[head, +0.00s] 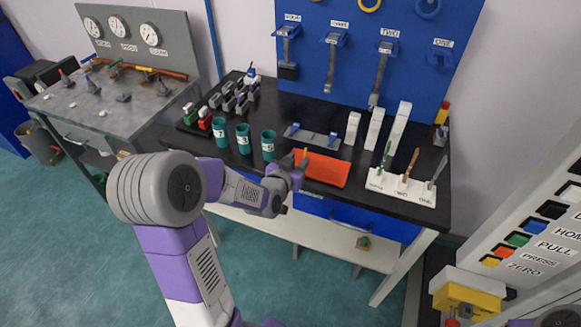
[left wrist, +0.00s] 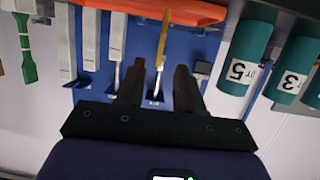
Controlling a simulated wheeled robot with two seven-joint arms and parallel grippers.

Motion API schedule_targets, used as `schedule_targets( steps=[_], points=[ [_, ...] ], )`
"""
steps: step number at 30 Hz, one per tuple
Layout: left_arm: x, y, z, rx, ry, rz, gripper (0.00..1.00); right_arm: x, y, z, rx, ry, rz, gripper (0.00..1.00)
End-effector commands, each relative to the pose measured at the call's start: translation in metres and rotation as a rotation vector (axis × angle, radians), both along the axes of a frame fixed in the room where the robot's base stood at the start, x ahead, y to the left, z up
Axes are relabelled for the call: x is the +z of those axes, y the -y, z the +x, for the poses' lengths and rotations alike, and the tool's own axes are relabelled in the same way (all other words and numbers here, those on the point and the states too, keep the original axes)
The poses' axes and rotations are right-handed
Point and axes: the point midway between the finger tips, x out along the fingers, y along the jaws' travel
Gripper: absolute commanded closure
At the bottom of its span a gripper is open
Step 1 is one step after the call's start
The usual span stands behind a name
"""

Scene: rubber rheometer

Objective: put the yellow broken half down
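My left gripper (head: 297,167) is over the front of the black bench, at the left end of the orange tray (head: 325,169). In the left wrist view, its two dark fingers (left wrist: 158,66) stand apart. The yellow broken half (left wrist: 163,38) is a thin upright strip showing in the gap between them, with clear space on both sides. Its far end meets the orange tray (left wrist: 190,12); I cannot tell whether it rests there. In the head view, a small yellow piece (head: 305,156) shows just beside the gripper. My right gripper is not in view.
Teal cups (head: 268,145) stand left of the tray. A grey-and-blue fixture (head: 312,136) and white blocks (head: 375,128) are behind it. A white holder (head: 402,186) with coloured tools is to the right. The blue tool board (head: 350,60) rises at the back.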

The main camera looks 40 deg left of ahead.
Motion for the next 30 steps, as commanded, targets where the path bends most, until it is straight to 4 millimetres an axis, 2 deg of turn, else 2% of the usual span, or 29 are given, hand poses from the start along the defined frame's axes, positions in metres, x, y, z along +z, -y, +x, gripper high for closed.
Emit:
schedule_targets(
  steps=[3, 7, 14, 17, 20, 23, 24, 26, 27, 30],
  points=[
    [0.009, 0.004, -0.024, 0.001, 0.001, 0.0, 0.64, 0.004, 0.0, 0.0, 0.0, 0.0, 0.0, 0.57],
    [0.014, 0.007, -0.04, 0.001, 0.001, 0.0, 0.64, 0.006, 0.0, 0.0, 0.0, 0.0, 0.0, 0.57],
    [0.016, 0.009, -0.05, 0.001, 0.0, 0.0, 0.64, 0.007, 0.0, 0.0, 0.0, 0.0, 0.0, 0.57],
    [0.006, 0.014, -0.048, -0.008, -0.025, -0.014, 0.64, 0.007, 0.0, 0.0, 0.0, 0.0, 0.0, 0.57],
    [-0.028, 0.03, -0.046, -0.035, -0.111, -0.064, 0.64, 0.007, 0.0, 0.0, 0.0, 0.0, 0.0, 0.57],
    [-0.084, 0.06, -0.049, -0.078, -0.263, -0.151, 0.64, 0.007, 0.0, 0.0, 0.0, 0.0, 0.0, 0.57],
    [-0.111, 0.075, -0.054, -0.095, -0.338, -0.193, 0.64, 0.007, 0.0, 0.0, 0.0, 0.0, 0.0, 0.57],
    [-0.149, 0.099, -0.065, -0.119, -0.454, -0.254, 0.64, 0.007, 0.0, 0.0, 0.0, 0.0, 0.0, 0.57],
    [-0.174, 0.115, -0.076, -0.133, -0.531, -0.294, 0.64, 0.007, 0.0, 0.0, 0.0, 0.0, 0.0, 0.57],
    [-0.228, 0.155, -0.109, -0.162, -0.727, -0.387, 0.64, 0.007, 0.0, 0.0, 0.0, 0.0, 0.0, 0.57]
  ],
)
